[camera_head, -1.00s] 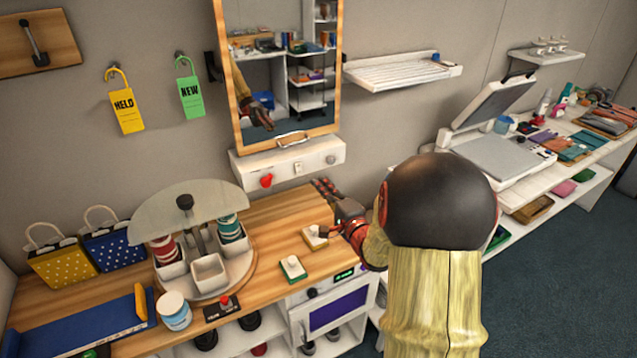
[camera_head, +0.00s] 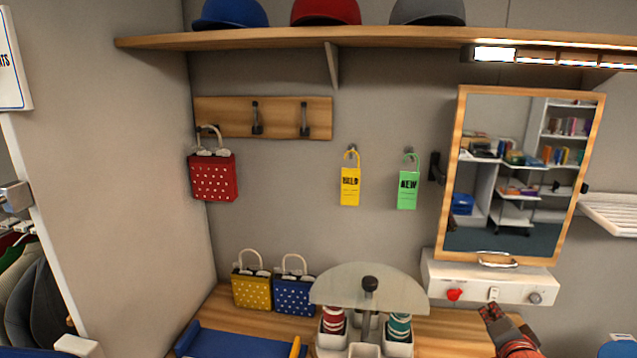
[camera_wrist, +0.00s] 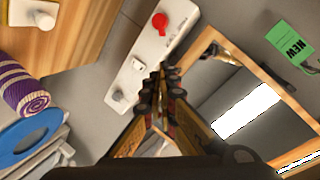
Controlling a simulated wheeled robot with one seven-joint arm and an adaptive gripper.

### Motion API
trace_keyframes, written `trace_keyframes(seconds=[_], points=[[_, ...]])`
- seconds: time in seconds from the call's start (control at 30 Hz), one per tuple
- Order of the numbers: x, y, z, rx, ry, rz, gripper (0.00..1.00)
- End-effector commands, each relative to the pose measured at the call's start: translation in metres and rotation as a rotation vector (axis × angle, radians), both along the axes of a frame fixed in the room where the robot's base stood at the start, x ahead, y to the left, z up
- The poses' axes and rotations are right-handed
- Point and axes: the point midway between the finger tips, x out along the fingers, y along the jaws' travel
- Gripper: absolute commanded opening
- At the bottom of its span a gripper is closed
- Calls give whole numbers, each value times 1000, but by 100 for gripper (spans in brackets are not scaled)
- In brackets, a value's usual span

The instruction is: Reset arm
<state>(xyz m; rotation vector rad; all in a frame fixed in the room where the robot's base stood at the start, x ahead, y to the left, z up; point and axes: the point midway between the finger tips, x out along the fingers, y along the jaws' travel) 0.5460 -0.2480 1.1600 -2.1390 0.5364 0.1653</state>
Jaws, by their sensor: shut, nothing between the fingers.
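My gripper (camera_head: 507,330) is at the lower right of the head view, by the right end of the wooden counter (camera_head: 440,333) and below the white control box. In the wrist view my gripper (camera_wrist: 162,82) is shut and empty. Its fingers point toward the white control box (camera_wrist: 150,58) with a red knob and the lower edge of the framed mirror (camera_wrist: 235,110). Most of my arm is outside the head view.
The box (camera_head: 487,279) and mirror (camera_head: 515,175) are on the wall. A red bag (camera_head: 214,178) hangs left. A shelf (camera_head: 400,37) holds caps.

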Motion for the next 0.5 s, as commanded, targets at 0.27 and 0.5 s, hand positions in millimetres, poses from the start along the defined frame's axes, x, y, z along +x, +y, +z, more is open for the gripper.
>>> trace_keyframes(seconds=[0.27, 0.5], points=[[-62, 99, 18, -282, 390, 200, 0], [-158, 189, 14, -466, 676, 543, 0]])
